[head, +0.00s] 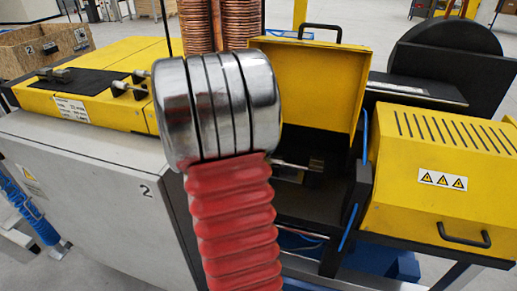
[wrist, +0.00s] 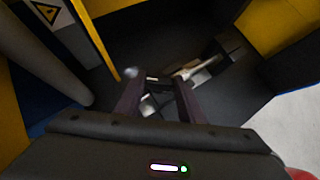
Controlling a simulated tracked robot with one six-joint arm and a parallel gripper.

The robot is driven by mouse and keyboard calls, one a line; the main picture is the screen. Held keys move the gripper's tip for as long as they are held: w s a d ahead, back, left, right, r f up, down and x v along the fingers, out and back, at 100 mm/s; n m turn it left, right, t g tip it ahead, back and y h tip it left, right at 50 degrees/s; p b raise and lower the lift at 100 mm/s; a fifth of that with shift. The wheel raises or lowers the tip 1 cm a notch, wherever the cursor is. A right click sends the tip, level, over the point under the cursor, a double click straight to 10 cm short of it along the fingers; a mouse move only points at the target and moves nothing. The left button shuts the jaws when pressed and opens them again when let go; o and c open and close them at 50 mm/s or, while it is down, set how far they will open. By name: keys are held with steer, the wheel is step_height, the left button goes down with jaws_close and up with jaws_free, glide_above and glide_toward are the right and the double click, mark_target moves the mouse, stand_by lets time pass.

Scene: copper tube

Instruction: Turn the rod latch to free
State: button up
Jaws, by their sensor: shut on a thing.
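In the wrist view my gripper (wrist: 156,82) is shut on the rod latch, its two dark fingers on either side of it. Little of the latch shows between the fingertips. A shiny metal rod (wrist: 198,68) runs from beside the right fingertip up to a dark block; I cannot tell whether it is part of the same latch. In the head view my red and chrome arm hides my gripper. A thin metal rod with a brownish end (head: 316,164) shows right of my arm, inside the dark opening below a raised yellow lid (head: 318,85).
A closed yellow cover (head: 440,170) with warning signs and a black handle stands right of the opening. A yellow deck (head: 100,75) with small metal fittings lies left. Copper coils (head: 200,20) stand behind. In the wrist view, yellow panels and a grey cylinder (wrist: 40,50) flank the gripper closely.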

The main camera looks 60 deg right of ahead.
steer(key=o, duration=1)
steer(key=shift+o, duration=0.2)
steer(key=shift+s+n, duration=0.1)
steer(key=shift+n, duration=0.2)
